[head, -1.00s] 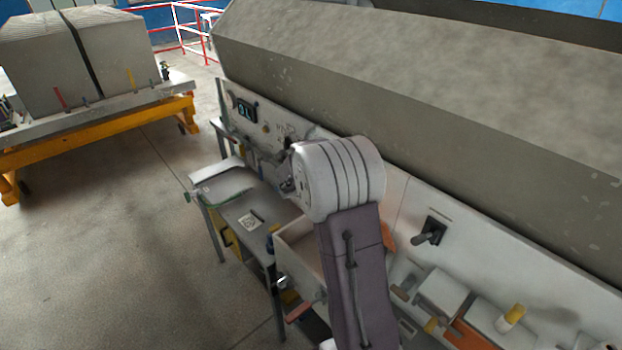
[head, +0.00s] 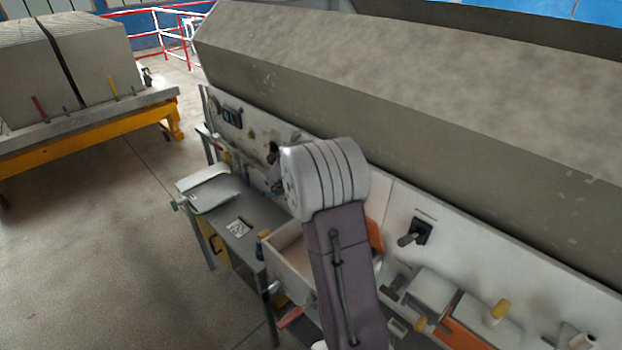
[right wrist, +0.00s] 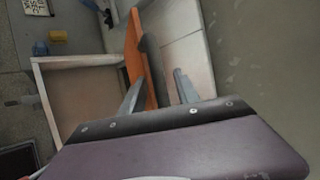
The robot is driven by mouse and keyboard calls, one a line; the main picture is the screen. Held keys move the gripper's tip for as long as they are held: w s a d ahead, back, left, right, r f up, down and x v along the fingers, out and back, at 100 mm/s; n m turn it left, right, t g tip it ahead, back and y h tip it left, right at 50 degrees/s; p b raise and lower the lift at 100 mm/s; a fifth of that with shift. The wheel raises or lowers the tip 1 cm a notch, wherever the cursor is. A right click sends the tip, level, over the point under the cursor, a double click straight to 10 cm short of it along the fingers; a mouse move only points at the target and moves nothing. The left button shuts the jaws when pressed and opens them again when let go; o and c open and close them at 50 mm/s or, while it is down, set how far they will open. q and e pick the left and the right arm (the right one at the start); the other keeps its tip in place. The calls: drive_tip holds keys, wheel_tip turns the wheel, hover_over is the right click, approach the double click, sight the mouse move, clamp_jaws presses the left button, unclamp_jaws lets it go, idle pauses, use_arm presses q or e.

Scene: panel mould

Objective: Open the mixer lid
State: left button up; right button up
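I cannot tell for certain which part is the mixer lid. An open box (head: 283,262) with a pale inside stands beside the white panel; it also shows in the right wrist view (right wrist: 45,88). An orange plate (head: 375,236) stands upright at its side. My right arm rises from the bottom of the head view, and its wrist hides my gripper there. My left gripper is not in view.
A long grey block (head: 400,90) runs along the right. A black lever (head: 413,234) sits on the white panel (head: 460,240). A grey table (head: 225,215) carries a printed card (head: 238,227). A yellow cart (head: 90,137) with grey slabs stands left. The floor between is clear.

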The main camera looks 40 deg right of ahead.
drive_tip(key=v, duration=0.9)
drive_tip(key=shift+p, duration=0.3)
